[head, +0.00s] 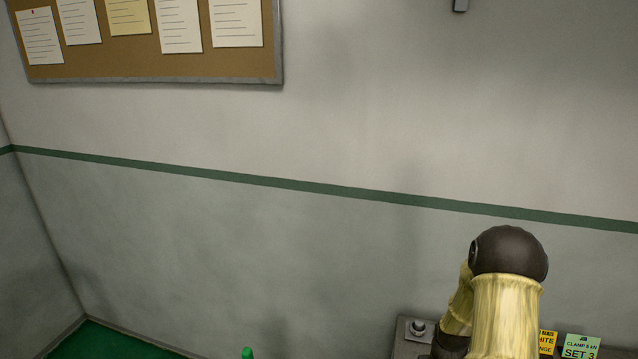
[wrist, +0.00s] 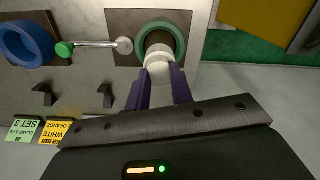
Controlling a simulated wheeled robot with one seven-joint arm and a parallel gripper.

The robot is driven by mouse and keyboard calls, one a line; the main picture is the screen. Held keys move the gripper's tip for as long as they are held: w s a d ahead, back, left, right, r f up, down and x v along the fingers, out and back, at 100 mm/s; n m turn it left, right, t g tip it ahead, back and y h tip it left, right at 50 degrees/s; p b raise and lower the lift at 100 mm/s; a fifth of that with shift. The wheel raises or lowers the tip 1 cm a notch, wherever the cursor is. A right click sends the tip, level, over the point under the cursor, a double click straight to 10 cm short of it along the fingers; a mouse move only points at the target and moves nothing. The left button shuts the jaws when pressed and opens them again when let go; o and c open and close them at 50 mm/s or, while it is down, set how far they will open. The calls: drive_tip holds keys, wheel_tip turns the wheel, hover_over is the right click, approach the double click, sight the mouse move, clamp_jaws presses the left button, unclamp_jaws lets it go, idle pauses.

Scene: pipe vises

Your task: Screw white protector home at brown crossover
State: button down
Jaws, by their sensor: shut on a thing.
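In the wrist view, my gripper (wrist: 161,76) has its two purple fingers shut on a white round piece, the white protector (wrist: 158,58). The protector sits in front of a green ring (wrist: 178,35) on a dark square plate. Its far end overlaps the ring's opening, and I cannot tell whether it touches or is threaded onto anything there. In the head view neither the gripper nor the protector shows.
A lever with a green knob (wrist: 65,50) stands left of the ring. A blue ring (wrist: 26,43) is further left. Dark hooks (wrist: 45,95), a green SET 3 label (wrist: 22,130) and a yellow WHITE ORANGE label (wrist: 54,131) are below. A yellow panel (wrist: 255,25) is upper right.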

drive_tip(key=m, duration=1.1)
drive_tip(key=shift+m+p, duration=0.3)
drive_tip(key=shift+m, duration=1.2)
drive_tip(key=c, duration=1.9)
unclamp_jaws()
clamp_jaws()
drive_tip(key=shift+m, duration=0.3)
